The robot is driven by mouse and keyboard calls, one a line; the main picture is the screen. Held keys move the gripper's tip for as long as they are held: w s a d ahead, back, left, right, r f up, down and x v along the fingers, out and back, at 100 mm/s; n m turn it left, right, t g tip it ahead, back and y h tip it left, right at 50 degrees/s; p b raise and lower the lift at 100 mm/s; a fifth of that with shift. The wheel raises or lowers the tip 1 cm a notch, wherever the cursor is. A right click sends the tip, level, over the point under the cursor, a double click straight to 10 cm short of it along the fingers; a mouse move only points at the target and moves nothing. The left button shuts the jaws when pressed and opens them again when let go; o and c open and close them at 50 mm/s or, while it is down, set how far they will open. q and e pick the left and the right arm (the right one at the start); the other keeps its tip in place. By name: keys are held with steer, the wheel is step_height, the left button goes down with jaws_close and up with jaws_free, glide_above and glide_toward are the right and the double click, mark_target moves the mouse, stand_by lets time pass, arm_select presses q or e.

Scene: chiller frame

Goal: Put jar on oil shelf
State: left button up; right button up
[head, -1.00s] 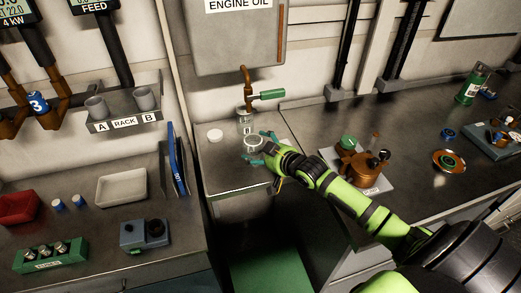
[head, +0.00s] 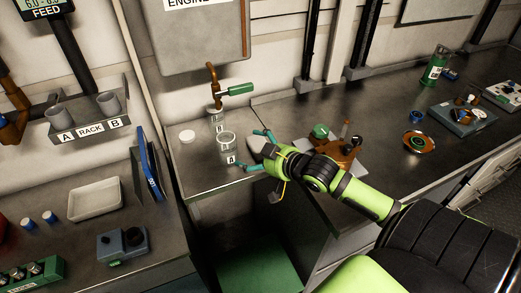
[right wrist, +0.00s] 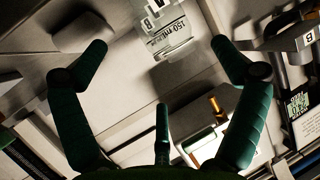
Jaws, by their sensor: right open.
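A clear glass jar with a small label (head: 228,146) stands upright on the grey metal shelf (head: 196,178) under the engine oil tank. A second clear jar (head: 217,119) stands behind it, under the tap. My right gripper (head: 255,151) is open and empty, just right of the front jar, its fingers pointing towards it with a small gap. In the right wrist view both spread fingers (right wrist: 158,52) show, with a jar bearing a "150 ml" marking (right wrist: 172,40) beyond and between them. My left gripper is not in view.
A white round lid (head: 187,136) lies left of the jars. The brown tap with a green handle (head: 235,89) hangs above. A copper-coloured device (head: 340,147) stands right of the gripper. The cup rack (head: 90,125) is at the left; a blue panel (head: 149,170) stands beside the shelf.

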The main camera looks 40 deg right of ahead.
steer(key=shift+v, duration=1.1)
steer(key=s+a+f+g+h, duration=0.1)
steer(key=s+a+f+g, duration=0.5)
steer(key=s, duration=0.4)
steer(key=s+a+f+g, duration=0.4)
steer(key=s+a+f, duration=0.4)
steer(key=s, duration=0.3)
step_height(320, 180, down, 22)
steer(key=s+n+g, duration=0.1)
steer(key=s+d+f+g, duration=0.1)
steer(key=s+d+f, duration=0.1)
steer(key=s+f, duration=1.2)
steer(key=shift+s+d+f+h+b, duration=0.3)
steer(key=shift+s+f+b, duration=0.15)
steer(key=shift+s, duration=0.6)
